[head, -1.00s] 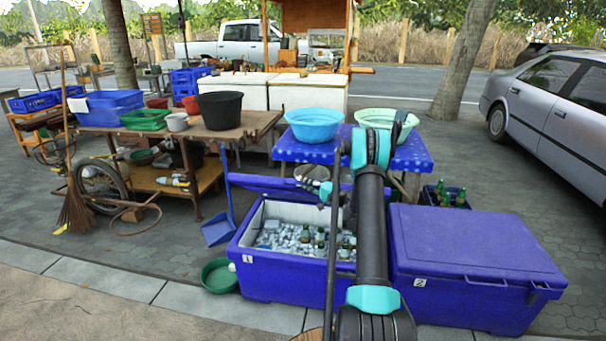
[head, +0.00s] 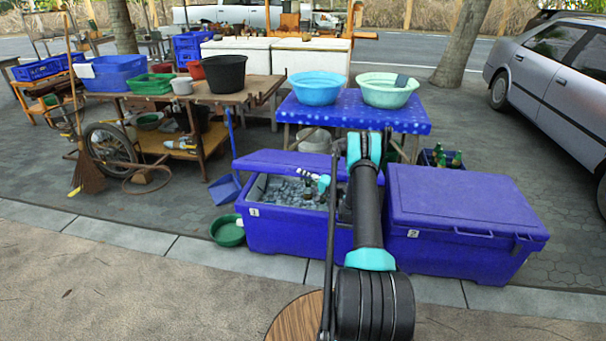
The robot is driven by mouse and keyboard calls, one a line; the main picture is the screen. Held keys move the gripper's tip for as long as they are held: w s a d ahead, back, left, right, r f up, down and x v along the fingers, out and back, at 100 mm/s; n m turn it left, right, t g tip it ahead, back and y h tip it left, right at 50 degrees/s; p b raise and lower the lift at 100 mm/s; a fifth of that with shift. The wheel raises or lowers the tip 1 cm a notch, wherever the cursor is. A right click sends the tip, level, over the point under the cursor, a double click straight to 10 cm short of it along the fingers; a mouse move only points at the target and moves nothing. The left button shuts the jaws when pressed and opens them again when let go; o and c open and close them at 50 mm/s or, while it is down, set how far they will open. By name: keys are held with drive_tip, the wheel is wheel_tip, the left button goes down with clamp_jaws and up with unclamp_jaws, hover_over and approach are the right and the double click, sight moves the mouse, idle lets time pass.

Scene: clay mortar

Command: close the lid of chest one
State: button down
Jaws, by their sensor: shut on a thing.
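Chest one (head: 290,231) is a blue cooler with a white label "1" on its front left. Its lid (head: 283,161) is tilted over the back of the opening, partly closed, with its outer face showing. Ice (head: 285,192) shows in the gap between the lid and the front rim. My gripper (head: 308,179) is at the lid's front edge, shut on it; the fingers are small and hard to make out. My arm hides the right end of chest one and its lid.
Chest two (head: 462,215), lid closed, stands close on the right. A green basin (head: 228,232) and a blue dustpan (head: 224,190) are at the left. A table (head: 372,115) with two basins stands behind.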

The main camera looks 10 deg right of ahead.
drive_tip(key=shift+s+a, duration=0.1)
drive_tip(key=c, duration=1.5)
unclamp_jaws()
drive_tip(key=shift+r, duration=0.1)
drive_tip(key=shift+o, duration=0.2)
drive_tip(key=shift+s+d, duration=0.3)
drive_tip(key=shift+d, duration=0.2)
drive_tip(key=v, duration=1.1)
